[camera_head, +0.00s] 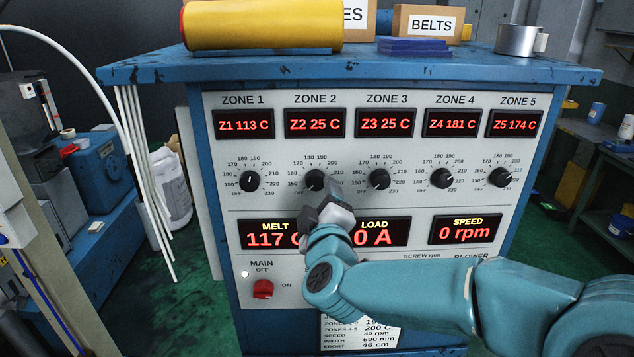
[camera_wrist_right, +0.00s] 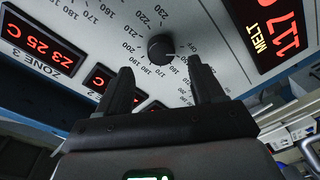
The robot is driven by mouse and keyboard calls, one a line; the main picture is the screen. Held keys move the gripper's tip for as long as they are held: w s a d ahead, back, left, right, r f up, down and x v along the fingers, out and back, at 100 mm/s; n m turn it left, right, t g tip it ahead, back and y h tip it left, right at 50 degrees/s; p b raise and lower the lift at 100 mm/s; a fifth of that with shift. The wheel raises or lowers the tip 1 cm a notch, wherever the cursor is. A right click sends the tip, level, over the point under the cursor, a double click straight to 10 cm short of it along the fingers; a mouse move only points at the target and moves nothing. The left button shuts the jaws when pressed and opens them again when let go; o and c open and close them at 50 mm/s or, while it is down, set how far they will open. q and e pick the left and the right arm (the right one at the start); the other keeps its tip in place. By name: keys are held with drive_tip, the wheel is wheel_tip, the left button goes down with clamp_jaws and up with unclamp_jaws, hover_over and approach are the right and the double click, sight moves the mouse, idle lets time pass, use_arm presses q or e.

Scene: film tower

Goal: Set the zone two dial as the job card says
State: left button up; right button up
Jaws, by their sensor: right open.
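The zone two dial (camera_head: 315,180) is a black knob on the white panel, below the red display (camera_head: 315,124) reading Z2 25 C. My right gripper (camera_head: 321,199) is at its lower right edge. In the right wrist view a dial (camera_wrist_right: 161,48) lies just beyond the tips of the open gripper (camera_wrist_right: 161,68), between the lines of the two fingers. They look apart from it, and its white mark seems to point near OFF. The job card (camera_head: 360,336) is low on the panel; my arm hides its top, and the zones 4-5 line reads 200 C. My left gripper is not in view.
Other dials flank it, zone one (camera_head: 249,181) and zone three (camera_head: 378,180) closest. The melt display (camera_head: 262,235) and load display (camera_head: 385,232) sit below, partly behind my arm. The red main switch (camera_head: 263,289) is lower left. A yellow roll (camera_head: 262,24) lies on top.

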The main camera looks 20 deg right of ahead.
sight(316, 184)
drive_tip(key=p+x, duration=0.1)
drive_tip(key=x, duration=0.3)
drive_tip(key=shift+w, duration=0.3)
drive_tip(key=shift+w+d, duration=0.2)
drive_tip(key=shift+w+a+f, duration=0.1)
drive_tip(key=shift+w, duration=0.15)
drive_tip(key=c, duration=1.1)
drive_tip(key=shift+o, duration=0.2)
